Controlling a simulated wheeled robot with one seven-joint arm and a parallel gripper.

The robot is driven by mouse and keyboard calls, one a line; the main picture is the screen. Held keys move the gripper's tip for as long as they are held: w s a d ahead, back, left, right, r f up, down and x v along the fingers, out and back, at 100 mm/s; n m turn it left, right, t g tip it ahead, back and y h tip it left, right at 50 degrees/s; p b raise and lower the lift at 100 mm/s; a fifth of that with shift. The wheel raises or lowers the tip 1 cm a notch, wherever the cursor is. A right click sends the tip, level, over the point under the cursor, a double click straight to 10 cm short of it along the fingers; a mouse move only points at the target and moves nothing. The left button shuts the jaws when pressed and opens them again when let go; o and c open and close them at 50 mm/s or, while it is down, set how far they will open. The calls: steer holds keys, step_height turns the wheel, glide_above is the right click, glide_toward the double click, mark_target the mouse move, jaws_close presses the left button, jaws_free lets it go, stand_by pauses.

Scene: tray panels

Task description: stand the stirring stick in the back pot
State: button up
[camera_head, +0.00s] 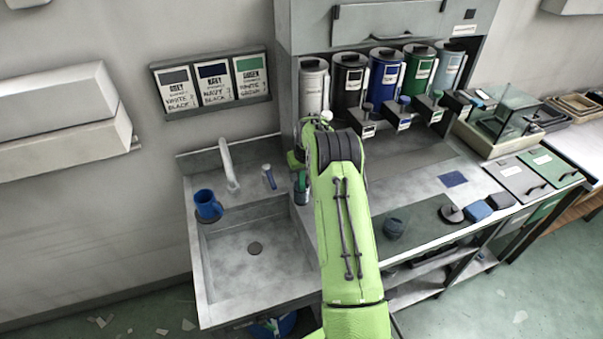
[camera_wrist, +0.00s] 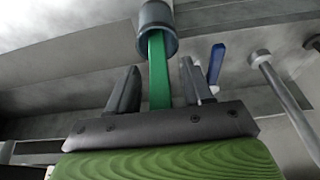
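A flat green stick (camera_wrist: 158,75) runs out of the mouth of a grey-blue pot (camera_wrist: 156,14) in the wrist view. My gripper (camera_wrist: 160,78) has its two dark fingers on either side of the stick, with a gap showing on both sides. The stick's near end is hidden behind the gripper's palm. In the head view the green stick (camera_head: 302,181) stands in a small dark pot (camera_head: 301,197) beside the sink, left of my arm. My arm hides most of the gripper there. I cannot tell which pot is the back pot.
A blue-handled item (camera_head: 268,177) stands behind the sink (camera_head: 254,270), near the tap (camera_head: 229,165). A blue mug (camera_head: 207,205) is at the sink's left rim. Several paint canisters (camera_head: 384,77) line the back.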

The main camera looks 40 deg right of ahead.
steer(key=d+v, duration=0.1)
steer(key=v, duration=1.1)
steer(key=s+a+r+n+t, duration=0.1)
steer(key=s+a+r, duration=0.4)
steer(key=a+r, duration=0.25)
steer(key=s+a+r+n, duration=0.1)
steer(key=s+a+r, duration=0.4)
steer(key=a+r, duration=0.3)
steer(key=s+a+f, duration=0.1)
steer(key=s+a, duration=0.4)
steer(key=s, duration=0.6)
steer(key=s+a+f+n+t, duration=0.1)
steer(key=s+a, duration=0.4)
steer(key=s, duration=0.6)
steer(key=shift+s+a+f+t+y, duration=0.2)
steer(key=shift+s+a+t+y, duration=0.1)
steer(key=shift+s+a+y, duration=0.1)
